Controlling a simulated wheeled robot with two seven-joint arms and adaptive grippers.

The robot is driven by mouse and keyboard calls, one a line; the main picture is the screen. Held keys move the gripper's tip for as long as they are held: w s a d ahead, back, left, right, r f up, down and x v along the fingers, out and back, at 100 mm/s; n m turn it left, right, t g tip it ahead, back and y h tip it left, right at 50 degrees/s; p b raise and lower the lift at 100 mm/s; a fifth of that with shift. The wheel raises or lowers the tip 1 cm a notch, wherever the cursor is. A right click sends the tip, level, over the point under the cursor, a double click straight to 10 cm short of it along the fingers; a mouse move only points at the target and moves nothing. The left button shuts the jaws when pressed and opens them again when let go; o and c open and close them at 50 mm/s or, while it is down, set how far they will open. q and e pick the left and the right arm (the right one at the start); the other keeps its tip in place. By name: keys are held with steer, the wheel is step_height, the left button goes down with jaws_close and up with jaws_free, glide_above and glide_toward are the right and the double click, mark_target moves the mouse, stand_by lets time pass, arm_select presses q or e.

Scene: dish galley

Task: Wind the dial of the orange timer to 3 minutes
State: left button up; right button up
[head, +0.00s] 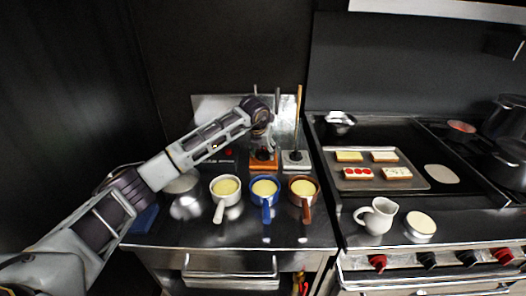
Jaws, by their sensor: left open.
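The orange timer (263,166) stands at the back of the left counter, behind the small pans. It is small in the head view, and its dial and markings cannot be read. My left arm reaches in from the left, and my left gripper (263,146) points down just above the timer, covering its upper part. The gripper is open, with nothing visible held in it. Whether the fingers touch the dial cannot be told. My right gripper is not in view.
A grey block (296,167) with an upright wooden stick stands close right of the timer. White (226,187), blue (265,188) and brown (303,188) pans with yellow contents stand in front. A tray of food (420,185) and white pitcher (377,216) are further right.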

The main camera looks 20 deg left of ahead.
arm_select(q)
steer(key=shift+c, duration=0.2)
steer(key=c, duration=0.7)
steer(key=shift+c, duration=1.2)
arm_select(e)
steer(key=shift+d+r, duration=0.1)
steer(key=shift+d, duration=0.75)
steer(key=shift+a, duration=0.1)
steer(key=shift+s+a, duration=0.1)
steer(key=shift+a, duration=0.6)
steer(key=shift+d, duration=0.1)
